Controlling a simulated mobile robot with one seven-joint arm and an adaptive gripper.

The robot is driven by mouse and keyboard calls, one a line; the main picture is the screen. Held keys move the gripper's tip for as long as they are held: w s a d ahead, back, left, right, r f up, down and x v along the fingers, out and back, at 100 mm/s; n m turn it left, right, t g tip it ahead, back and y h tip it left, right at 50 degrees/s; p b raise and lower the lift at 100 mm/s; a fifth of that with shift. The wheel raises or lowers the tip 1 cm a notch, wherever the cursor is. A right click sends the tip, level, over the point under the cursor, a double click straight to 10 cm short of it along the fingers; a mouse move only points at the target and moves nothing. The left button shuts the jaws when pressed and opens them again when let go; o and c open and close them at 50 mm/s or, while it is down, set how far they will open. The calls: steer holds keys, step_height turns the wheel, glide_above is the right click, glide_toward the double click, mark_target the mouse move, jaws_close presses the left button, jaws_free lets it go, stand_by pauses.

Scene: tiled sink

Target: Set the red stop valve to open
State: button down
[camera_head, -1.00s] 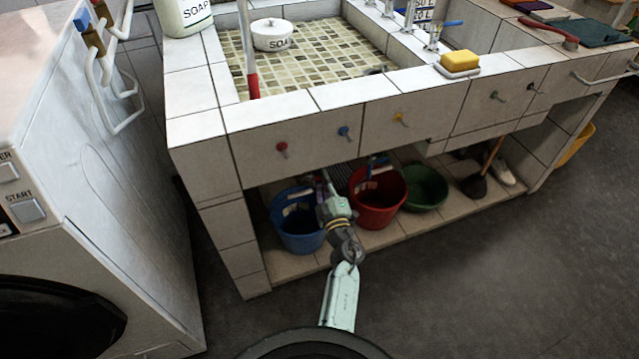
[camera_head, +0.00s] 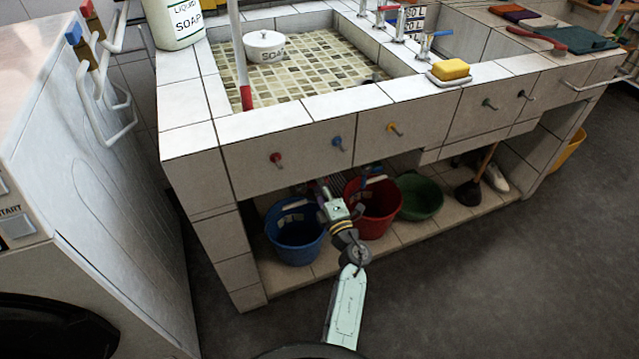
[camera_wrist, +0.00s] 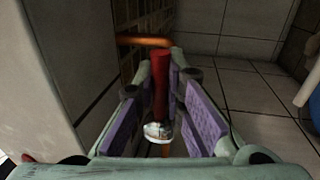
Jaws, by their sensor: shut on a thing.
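The red stop valve shows in the wrist view as a long red handle (camera_wrist: 160,82) with a shiny metal end, beside an orange-brown pipe (camera_wrist: 145,41). My gripper (camera_wrist: 157,95) has its purple pads on either side of this handle and is shut on it. In the head view my gripper (camera_head: 323,190) reaches under the front of the tiled sink (camera_head: 300,145), above and between the blue and red buckets. The valve handle cannot be made out there.
Below the sink stand a blue bucket (camera_head: 293,240), a red bucket (camera_head: 375,215) and a green basin (camera_head: 420,197). Small coloured knobs, one of them red (camera_head: 276,158), sit on the sink front. A white machine (camera_head: 100,200) stands at the left. The floor in front is clear.

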steer(key=shift+r, duration=0.15)
steer(key=c, duration=1.7)
jaws_free()
steer(key=shift+o, duration=0.2)
steer(key=shift+s, duration=0.1)
steer(key=v, duration=1.1)
steer(key=shift+s+f, duration=0.2)
steer(key=shift+s, duration=0.15)
steer(key=shift+d, duration=0.2)
